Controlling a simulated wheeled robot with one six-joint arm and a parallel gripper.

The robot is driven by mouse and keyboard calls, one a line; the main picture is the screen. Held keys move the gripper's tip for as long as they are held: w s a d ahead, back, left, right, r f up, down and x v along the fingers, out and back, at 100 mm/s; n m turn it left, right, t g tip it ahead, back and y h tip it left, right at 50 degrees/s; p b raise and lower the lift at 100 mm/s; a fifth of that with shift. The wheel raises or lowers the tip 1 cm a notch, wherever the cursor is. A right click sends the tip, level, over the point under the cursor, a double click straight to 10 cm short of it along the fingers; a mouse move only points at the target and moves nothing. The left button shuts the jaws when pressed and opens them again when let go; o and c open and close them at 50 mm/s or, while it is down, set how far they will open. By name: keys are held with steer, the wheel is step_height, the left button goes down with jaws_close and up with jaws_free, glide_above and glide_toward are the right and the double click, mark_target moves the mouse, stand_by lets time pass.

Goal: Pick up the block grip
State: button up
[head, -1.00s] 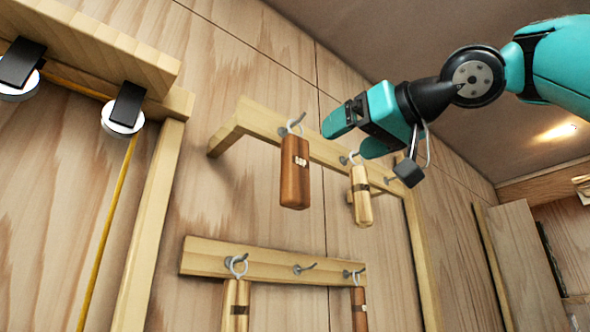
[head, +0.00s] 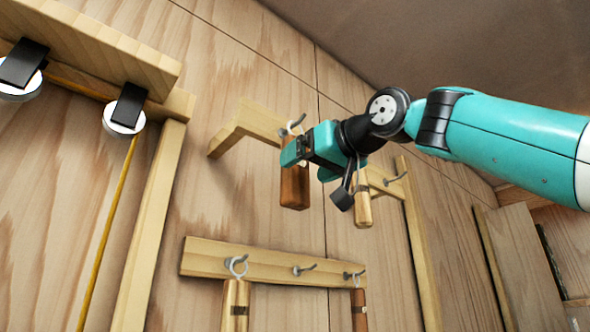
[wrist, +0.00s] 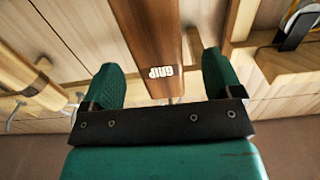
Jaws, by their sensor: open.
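The block grip (head: 294,192) is a dark brown wooden block hanging upright by a pale loop from a hook on the upper rack. Its upper part is partly hidden behind my gripper in the head view. In the wrist view the block grip (wrist: 153,35) shows a white "GRIP" label and lies between the lines of my two teal fingers. My gripper (head: 310,162) is open at the block's upper part, and it also shows in the wrist view (wrist: 162,80). I see a gap on each side of the block; I cannot tell whether the fingers reach around it.
A light wooden grip (head: 363,209) hangs close on the right, just below my wrist. The lower rack (head: 270,268) holds a light grip (head: 236,298) and a dark grip (head: 358,308), with an empty hook between.

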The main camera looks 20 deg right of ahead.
steer(key=p+x, duration=0.1)
steer(key=x, duration=0.1)
steer(key=p+x, duration=0.1)
steer(key=r+p+x, duration=0.1)
steer(key=x, duration=0.1)
steer(key=shift+w, duration=0.35)
steer(key=shift+w+a+f, duration=0.1)
steer(key=shift+w+f, duration=0.05)
steer(key=shift+w, duration=0.1)
steer(key=c, duration=1.1)
